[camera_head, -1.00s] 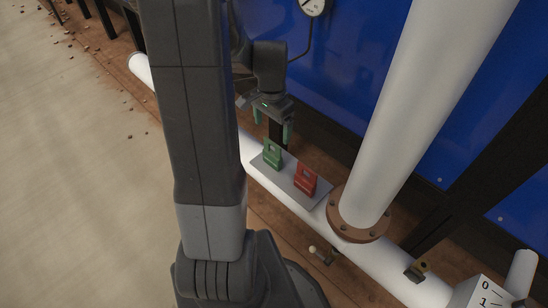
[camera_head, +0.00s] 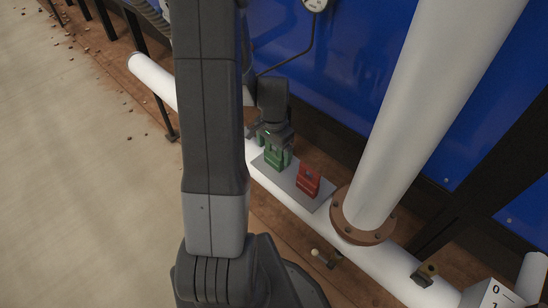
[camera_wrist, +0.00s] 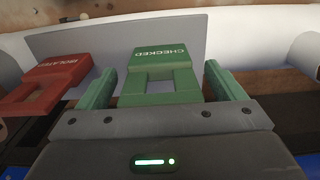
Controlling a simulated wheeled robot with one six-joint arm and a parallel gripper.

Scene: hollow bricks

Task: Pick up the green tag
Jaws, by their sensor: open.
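The green tag (camera_head: 273,159) stands on a grey plate (camera_head: 300,194) on the white pipe. In the wrist view the green tag (camera_wrist: 160,72) reads "CHECKED" and has a square opening. My gripper (camera_head: 272,155) is open over the green tag. Its two green fingers (camera_wrist: 167,90) sit on either side of the tag, with a gap showing on each side. In the head view the gripper partly hides the tag's top. The red tag (camera_head: 308,181) stands to the right on the same plate. In the wrist view the red tag (camera_wrist: 47,80) is left of the left finger.
A thick white upright pipe (camera_head: 425,110) with a brown flange (camera_head: 362,215) rises right of the plate. A blue wall (camera_head: 350,70) is behind. A small valve handle (camera_head: 322,257) lies in front of the pipe. Open floor (camera_head: 80,190) is at the left.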

